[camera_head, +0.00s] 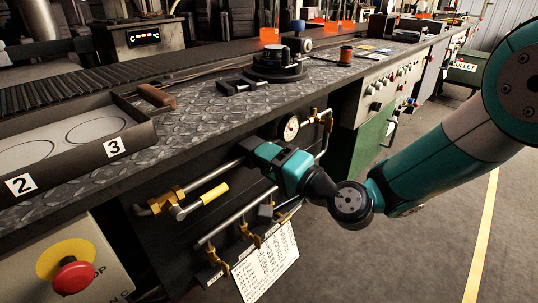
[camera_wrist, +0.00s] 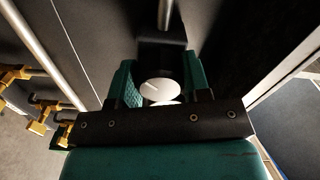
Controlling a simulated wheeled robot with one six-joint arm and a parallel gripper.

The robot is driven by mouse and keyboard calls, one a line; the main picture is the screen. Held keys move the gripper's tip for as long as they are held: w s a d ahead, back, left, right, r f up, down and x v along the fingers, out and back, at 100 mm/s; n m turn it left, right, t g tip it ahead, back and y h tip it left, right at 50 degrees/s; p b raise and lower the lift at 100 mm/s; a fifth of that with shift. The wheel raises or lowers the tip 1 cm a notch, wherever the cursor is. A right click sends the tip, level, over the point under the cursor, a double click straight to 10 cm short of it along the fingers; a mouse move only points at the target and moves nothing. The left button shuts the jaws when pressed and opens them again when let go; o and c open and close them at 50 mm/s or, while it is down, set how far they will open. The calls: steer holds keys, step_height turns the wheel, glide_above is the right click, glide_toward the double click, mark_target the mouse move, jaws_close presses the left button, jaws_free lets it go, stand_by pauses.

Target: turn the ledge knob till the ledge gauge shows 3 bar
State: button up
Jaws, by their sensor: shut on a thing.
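The ledge gauge (camera_head: 291,128) is a small round white dial on the dark front below the ledge, just beyond my gripper in the head view. Its reading is too small to tell. My gripper (camera_head: 256,150) reaches the pipework left of the gauge. In the wrist view my gripper (camera_wrist: 160,80) has its teal jaws on either side of a knob with a round white face (camera_wrist: 158,89) carrying a dark line. The jaws are shut on this knob, which sits by a black block on a pipe. In the head view my gripper hides the knob.
A printed sheet (camera_head: 265,264) hangs below. A red stop button (camera_head: 73,275) is at lower left. Open floor (camera_head: 410,250) lies to the right.

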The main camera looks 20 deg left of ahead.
steer(key=shift+m+p, duration=0.5)
steer(key=shift+m, duration=0.6)
steer(key=o, duration=0.9)
steer(key=b+v, duration=1.1)
steer(key=v, duration=0.6)
steer(key=shift+s+d, duration=0.1)
steer(key=shift+d, duration=0.15)
